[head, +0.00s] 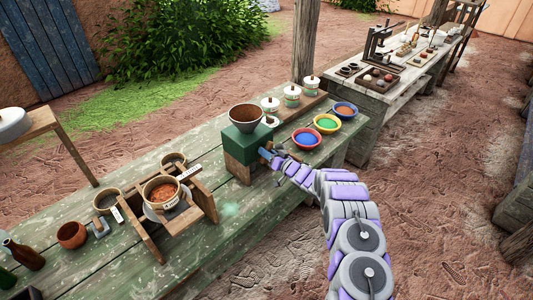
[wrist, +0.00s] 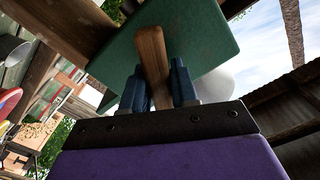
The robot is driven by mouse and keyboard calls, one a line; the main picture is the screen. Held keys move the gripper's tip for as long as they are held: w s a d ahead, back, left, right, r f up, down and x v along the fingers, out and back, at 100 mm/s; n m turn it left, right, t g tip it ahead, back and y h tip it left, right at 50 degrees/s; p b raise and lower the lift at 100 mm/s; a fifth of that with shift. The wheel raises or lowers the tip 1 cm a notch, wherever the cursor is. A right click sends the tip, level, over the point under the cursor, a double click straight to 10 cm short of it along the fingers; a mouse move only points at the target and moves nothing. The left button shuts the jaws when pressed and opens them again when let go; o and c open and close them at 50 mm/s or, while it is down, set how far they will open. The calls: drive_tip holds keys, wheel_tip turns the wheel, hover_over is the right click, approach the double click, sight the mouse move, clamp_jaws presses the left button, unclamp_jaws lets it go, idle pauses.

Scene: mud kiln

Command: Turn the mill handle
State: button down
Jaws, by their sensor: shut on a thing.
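The mill stands on the green wooden table, with a dark funnel-shaped hopper (head: 247,115) on top, a green body (head: 244,146) and a wooden base (head: 240,170). My gripper (head: 266,153) reaches it from the right in the head view, at the side of the green body. In the wrist view the wooden mill handle (wrist: 152,60) stands between the two dark blue fingers of my gripper (wrist: 160,85), which is shut on it. The green mill body (wrist: 205,35) fills the space behind the handle. In the head view the handle is mostly hidden by my gripper.
Bowls of blue (head: 306,138), green (head: 327,123) and orange (head: 345,110) powder sit right of the mill. Lidded white jars (head: 291,96) stand behind. A wooden stand with a bowl (head: 162,192) is to the left. The table (head: 222,222) is bare in front.

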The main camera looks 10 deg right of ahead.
drive_tip(key=shift+f, duration=0.25)
drive_tip(key=c, duration=1)
unclamp_jaws()
drive_tip(key=shift+w+d, duration=0.1)
drive_tip(key=shift+o, duration=0.2)
drive_tip(key=shift+r, duration=0.15)
drive_tip(key=v, duration=1.7)
drive_tip(key=shift+s+d+p, duration=0.2)
drive_tip(key=shift+p, duration=0.1)
